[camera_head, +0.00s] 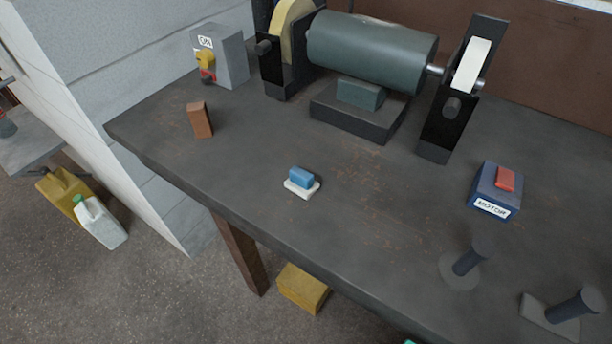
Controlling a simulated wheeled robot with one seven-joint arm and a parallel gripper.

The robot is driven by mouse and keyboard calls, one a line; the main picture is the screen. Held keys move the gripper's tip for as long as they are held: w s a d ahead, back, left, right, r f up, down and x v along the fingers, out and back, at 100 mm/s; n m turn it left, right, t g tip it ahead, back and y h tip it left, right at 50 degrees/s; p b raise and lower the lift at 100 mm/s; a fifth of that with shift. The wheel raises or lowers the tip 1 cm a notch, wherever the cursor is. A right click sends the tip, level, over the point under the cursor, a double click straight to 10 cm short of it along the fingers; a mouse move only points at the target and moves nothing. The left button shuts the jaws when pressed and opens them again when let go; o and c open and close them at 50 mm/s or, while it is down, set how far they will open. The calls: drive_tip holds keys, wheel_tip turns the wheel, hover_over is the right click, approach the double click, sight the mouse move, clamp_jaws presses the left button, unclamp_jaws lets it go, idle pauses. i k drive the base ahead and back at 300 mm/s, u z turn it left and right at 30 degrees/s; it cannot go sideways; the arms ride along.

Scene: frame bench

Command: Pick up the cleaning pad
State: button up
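A small pad with a blue top block and a white base, which looks like the cleaning pad (302,178), lies flat on the dark bench (270,140) near its front edge. Nothing touches it and its top is clear. My gripper is not in view.
A brown block (200,120) stands left of the pad. A bench grinder (370,60) is behind it, with a grey switch box (222,58) to the left. A blue motor box (495,190) and two dark upright posts (470,262) (570,308) are at right. The bench around the pad is free.

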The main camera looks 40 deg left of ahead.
sight(301, 182)
drive_tip(key=u, duration=0.05)
drive_tip(key=k, duration=1.65)
drive_tip(key=u, duration=0.35)
drive_tip(key=i, duration=1.5)
drive_tip(key=z, duration=0.05)
